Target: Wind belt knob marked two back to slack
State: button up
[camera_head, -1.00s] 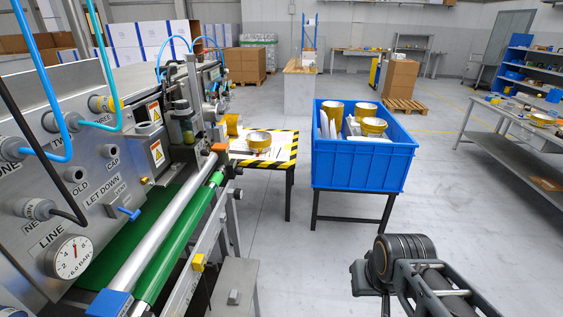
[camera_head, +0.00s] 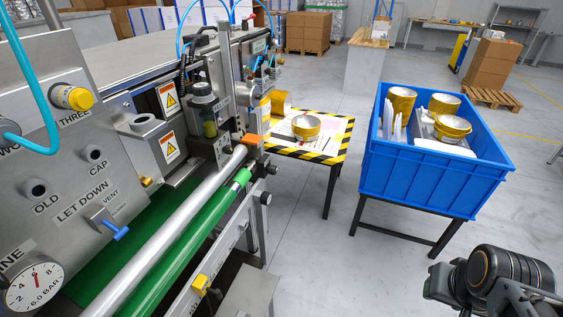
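No knob with a readable two shows in the head view. The green belt (camera_head: 185,250) runs beside a silver roller (camera_head: 165,240) at the machine's front. Small dark knobs sit near its far end, one at the frame's side (camera_head: 265,198) and one above it (camera_head: 271,170); I cannot read any marks on them. A yellow block-like part (camera_head: 203,285) is on the near rail. Part of my arm shows at the lower right, well apart from the machine; its fingers cannot be made out.
A striped table (camera_head: 335,145) and a blue crate (camera_head: 425,187) with yellow-banded cups stand right. Grey floor is open between.

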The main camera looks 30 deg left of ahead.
aim_at(272, 170)
jog(key=u, duration=0.45)
jog(key=i, duration=0.9)
jog(key=u, duration=1.1)
jog(key=i, duration=0.25)
jog(key=u, duration=0.1)
